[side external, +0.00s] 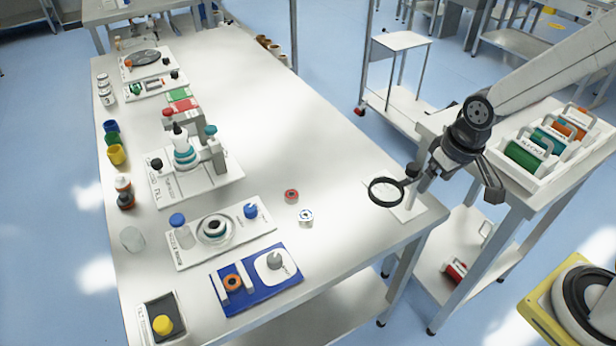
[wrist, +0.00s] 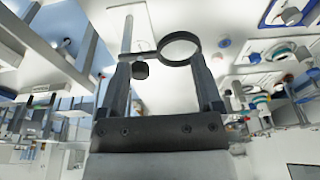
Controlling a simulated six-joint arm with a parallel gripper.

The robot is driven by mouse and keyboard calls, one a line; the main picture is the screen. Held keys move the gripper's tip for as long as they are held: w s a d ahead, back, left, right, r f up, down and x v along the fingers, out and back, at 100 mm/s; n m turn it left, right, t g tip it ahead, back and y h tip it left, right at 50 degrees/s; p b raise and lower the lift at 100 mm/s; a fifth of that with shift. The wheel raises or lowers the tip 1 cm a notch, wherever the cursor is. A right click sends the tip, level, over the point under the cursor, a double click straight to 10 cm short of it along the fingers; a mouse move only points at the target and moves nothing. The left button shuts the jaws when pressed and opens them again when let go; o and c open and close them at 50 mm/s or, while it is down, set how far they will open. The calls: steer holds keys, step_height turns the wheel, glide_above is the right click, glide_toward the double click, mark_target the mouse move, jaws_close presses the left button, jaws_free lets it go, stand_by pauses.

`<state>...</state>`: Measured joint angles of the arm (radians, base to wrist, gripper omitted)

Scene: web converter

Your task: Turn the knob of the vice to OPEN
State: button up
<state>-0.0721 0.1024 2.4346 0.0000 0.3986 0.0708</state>
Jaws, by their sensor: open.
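The vice appears to be the blue board (side external: 240,293) near the front of the white table. It carries an orange ring between pale blocks and a grey knob (side external: 274,260) on a white dial plate. The dial's lettering is too small to read. A grey knob on a white plate, apparently the same one, shows at the top right of the wrist view (wrist: 291,16). My gripper (wrist: 161,62) is open and empty, its two dark fingers apart. In the side external view it is above the table's right edge, well right of the knob and apart from it.
A magnifier ring (side external: 385,191) on a stand is close to my gripper, in front of the fingers in the wrist view. Two small rolls (side external: 291,196) lie between it and the vice. A bottle board (side external: 219,236) is behind the vice; a spool rack (side external: 545,150) is right.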

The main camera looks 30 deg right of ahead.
steer(key=w+a+f, duration=0.1)
steer(key=w+a, duration=0.5)
steer(key=g, duration=0.2)
glide_above(274, 258)
steer(key=f, duration=0.6)
steer(key=d+f, duration=0.1)
steer(key=f, duration=0.1)
steer(key=shift+f, duration=0.4)
steer(key=shift+a+f, duration=0.2)
steer(key=shift+a, duration=0.35)
steer(key=shift+f, duration=0.15)
steer(key=shift+f, duration=3.75)
jaws_close()
